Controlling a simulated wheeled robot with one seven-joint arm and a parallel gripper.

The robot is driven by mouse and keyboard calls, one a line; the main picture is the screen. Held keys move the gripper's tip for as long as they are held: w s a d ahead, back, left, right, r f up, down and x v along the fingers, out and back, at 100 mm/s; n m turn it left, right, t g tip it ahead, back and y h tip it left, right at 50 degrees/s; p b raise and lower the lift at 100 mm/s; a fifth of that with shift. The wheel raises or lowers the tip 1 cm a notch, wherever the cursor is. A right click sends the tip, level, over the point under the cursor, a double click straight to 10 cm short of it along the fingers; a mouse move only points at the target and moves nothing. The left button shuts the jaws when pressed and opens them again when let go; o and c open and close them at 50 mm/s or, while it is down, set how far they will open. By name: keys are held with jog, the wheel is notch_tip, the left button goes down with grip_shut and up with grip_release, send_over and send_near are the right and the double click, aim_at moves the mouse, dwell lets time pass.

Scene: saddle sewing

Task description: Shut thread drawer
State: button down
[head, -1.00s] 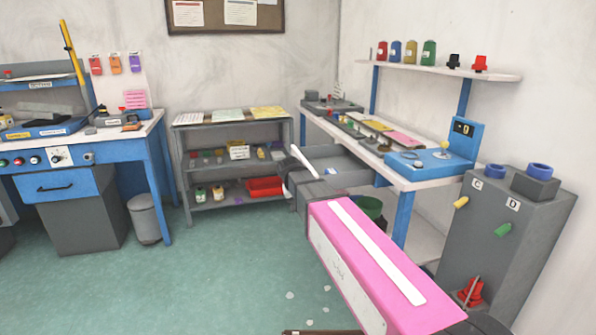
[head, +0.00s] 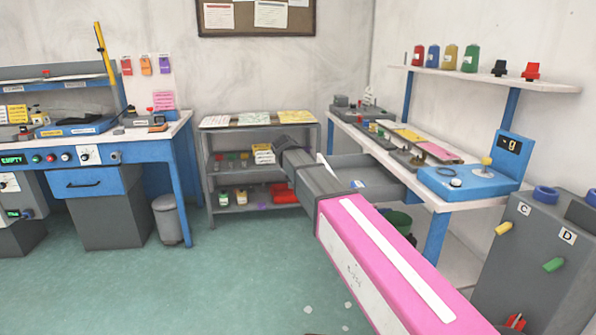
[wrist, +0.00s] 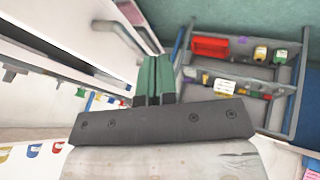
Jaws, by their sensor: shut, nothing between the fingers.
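A grey drawer (head: 372,171) stands open under the white-topped table on the right in the head view. It extends left toward my arm, and a small blue-and-white item (head: 358,184) shows in it. My arm's grey forward links cover the drawer's outer end, so its front is hidden. In the wrist view my gripper (wrist: 154,62) has its two green fingers together and empty. Pale panels and dark rails lie close to the left of the fingers there; I cannot tell which belong to the drawer. The fingertips are hidden in the head view.
A grey shelf unit (head: 212,170) with jars and a red bin (head: 284,194) stands behind my arm. The right table (head: 345,121) carries trays and a blue device (head: 470,180). A blue workbench (head: 165,134) and waste bin (head: 172,220) are left.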

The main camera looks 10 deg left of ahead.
jog(key=w+d+f, duration=0.2)
jog(key=d+f, duration=0.1)
jog(key=d, duration=0.2)
jog(key=shift+w+f, duration=0.25)
jog(key=w+d, duration=0.2)
jog(key=d, duration=0.6)
jog(key=w+d, duration=0.2)
jog(key=d, duration=0.6)
jog(key=w+d, duration=0.3)
jog(key=d, duration=0.6)
jog(key=shift+w, duration=0.1)
